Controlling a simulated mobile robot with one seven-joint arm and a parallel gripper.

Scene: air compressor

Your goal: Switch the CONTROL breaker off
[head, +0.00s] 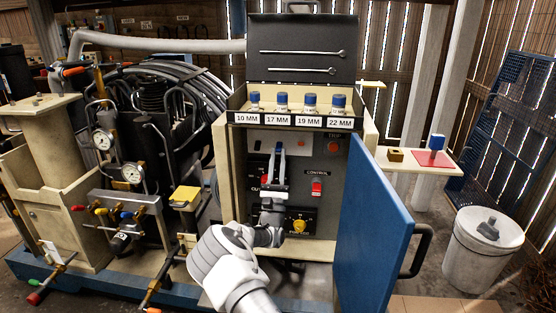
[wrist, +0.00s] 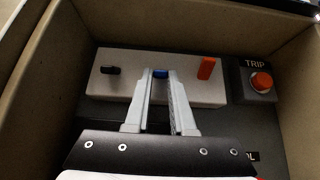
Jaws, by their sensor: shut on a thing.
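The CONTROL breaker is a red switch (head: 316,188) under the CONTROL label (head: 322,173), inside the open cabinet. In the wrist view only the end of that label (wrist: 252,156) shows at the lower right, and the switch is nearly all out of frame. My gripper (head: 278,150) is inside the cabinet, up and left of the CONTROL switch and apart from it. In the wrist view my gripper (wrist: 160,76) is shut on a small blue piece (wrist: 160,73) at a pale plate (wrist: 120,90). A black piece (wrist: 110,70) and an orange piece (wrist: 205,68) sit on either side.
A red TRIP button (wrist: 262,81) is right of the plate. A yellow knob (head: 298,225) is below the CONTROL switch. The blue door (head: 375,230) stands open at the right. Several blue-capped sockets (head: 281,103) stand in a tray above. Hoses and gauges crowd the left.

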